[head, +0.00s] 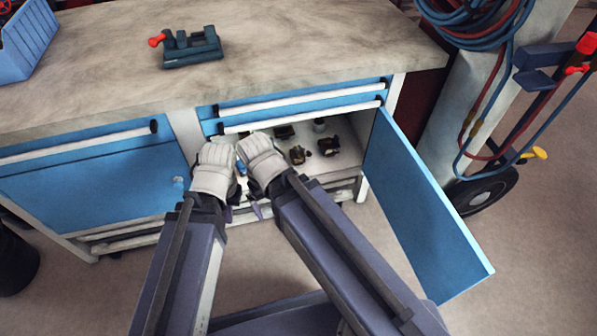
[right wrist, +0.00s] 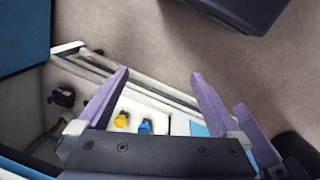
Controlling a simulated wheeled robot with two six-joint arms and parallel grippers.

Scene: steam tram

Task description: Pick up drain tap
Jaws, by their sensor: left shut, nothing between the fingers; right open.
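Several small dark brown and brass fittings (head: 328,146) stand on the white shelf inside the open cabinet; I cannot tell for sure which is the drain tap. In the right wrist view a dark brass fitting (right wrist: 62,97), a yellow-topped part (right wrist: 122,120) and a blue-topped part (right wrist: 145,127) stand on the shelf. My left gripper (head: 231,208) is shut and empty at the cabinet's front, left of the fittings. My right gripper (right wrist: 160,78) is open, with nothing between its purple fingers. In the head view its fingers are mostly hidden behind the right hand.
The blue cabinet door (head: 425,205) stands open on the right. Closed drawers (head: 300,100) and the worktop (head: 300,45) lie above the shelf. A dark green vice-like device (head: 192,50) with a red knob sits on the worktop. Hoses (head: 480,20) hang at right.

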